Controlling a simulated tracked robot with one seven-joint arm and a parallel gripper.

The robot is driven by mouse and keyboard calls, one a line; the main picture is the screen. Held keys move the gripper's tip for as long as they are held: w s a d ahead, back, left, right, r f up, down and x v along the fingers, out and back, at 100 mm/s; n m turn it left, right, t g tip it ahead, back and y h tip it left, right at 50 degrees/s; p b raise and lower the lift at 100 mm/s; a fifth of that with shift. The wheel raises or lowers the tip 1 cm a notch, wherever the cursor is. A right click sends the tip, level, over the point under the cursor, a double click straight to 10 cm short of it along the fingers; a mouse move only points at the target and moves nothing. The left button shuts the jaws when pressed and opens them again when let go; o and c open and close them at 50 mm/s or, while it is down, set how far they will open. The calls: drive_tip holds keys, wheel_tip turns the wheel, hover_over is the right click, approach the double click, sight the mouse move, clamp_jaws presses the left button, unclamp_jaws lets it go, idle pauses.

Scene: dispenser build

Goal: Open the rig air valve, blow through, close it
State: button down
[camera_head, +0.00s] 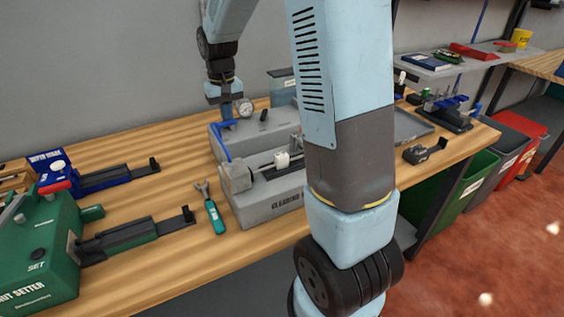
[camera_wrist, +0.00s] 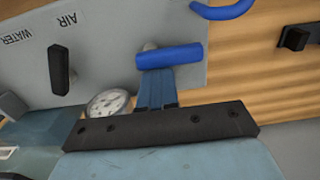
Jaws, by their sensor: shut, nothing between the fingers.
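The grey cleaning rig (camera_head: 262,200) stands on the bench, partly hidden behind my arm. In the wrist view its top panel (camera_wrist: 115,45) carries upside-down AIR and WATER labels, a black lever (camera_wrist: 60,70) and a blue bar handle (camera_wrist: 170,57). My gripper (camera_wrist: 157,78) is shut and empty, its tips at or very close to the blue handle; I cannot tell whether they touch. In the head view my gripper (camera_head: 226,112) points down at the rig's back left. The round gauge (camera_head: 244,107) is beside it, and also shows in the wrist view (camera_wrist: 108,102).
A blue curved tube (camera_head: 220,142) is at the rig's left edge. A green-handled wrench (camera_head: 213,214) lies left of the rig. The green nut setter (camera_head: 40,240) and a blue device (camera_head: 90,178) stand further left. A grey tray (camera_head: 410,127) is on the right.

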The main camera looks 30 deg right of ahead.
wheel_tip(320, 180, up, 8)
idle(0.9)
drive_tip(key=shift+r, duration=0.1)
drive_tip(key=s+d+r+t, duration=0.1)
drive_tip(key=s+r+t, duration=0.1)
drive_tip(key=s, duration=1.1)
drive_tip(key=s+d+r+t, duration=0.1)
drive_tip(key=s+r+t, duration=0.2)
drive_tip(key=s, duration=1.1)
drive_tip(key=shift+s+d+r+t, duration=0.25)
drive_tip(key=shift+s+r+t, duration=0.05)
drive_tip(key=shift+r, duration=0.55)
